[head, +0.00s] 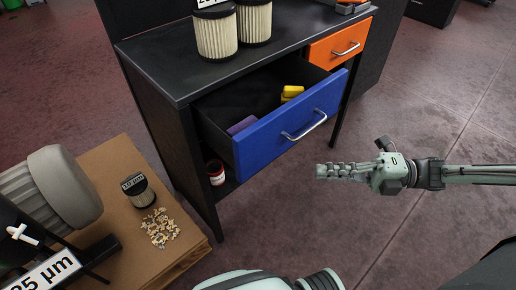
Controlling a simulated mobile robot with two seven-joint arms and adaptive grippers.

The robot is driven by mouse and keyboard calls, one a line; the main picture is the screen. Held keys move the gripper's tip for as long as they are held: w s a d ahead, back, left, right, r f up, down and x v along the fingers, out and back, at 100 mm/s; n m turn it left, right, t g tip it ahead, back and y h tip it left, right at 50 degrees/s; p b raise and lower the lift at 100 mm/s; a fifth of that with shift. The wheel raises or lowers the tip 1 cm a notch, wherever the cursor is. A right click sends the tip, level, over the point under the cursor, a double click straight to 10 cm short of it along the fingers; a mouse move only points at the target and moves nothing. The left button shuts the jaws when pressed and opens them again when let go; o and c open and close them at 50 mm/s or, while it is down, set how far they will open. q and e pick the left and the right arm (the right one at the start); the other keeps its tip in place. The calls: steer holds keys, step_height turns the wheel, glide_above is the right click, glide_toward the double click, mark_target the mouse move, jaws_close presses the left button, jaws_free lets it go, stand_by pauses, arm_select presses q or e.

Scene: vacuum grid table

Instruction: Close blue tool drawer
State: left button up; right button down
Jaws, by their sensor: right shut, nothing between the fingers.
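The blue tool drawer (285,132) is pulled out from the black cabinet (150,60). Its silver bar handle (304,126) is on the front. Inside lie yellow items (291,92) and a purple item (242,125). My right gripper (322,171) is shut and empty. It points left over the floor, in front of the blue drawer and apart from it. Part of my left arm (270,280) shows at the bottom edge; its gripper is out of view.
An orange drawer (340,45) sits shut at the right. Filters (216,34) stand on the cabinet top. A red-and-white jar (215,172) is under the blue drawer. A brown board (112,160) with a small filter (138,190) is at left.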

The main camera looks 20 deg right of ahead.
mark_target(227, 132)
steer(key=x, duration=0.4)
steer(key=w+x, duration=0.1)
steer(key=x, duration=0.2)
steer(key=w+x, duration=0.1)
steer(key=x, duration=0.3)
arm_select(q)
steer(key=shift+r, duration=0.55)
arm_select(e)
steer(key=shift+w+a, duration=0.15)
steer(key=shift+w, duration=0.3)
arm_select(q)
steer(key=shift+f+b, duration=0.1)
steer(key=shift+b, duration=0.2)
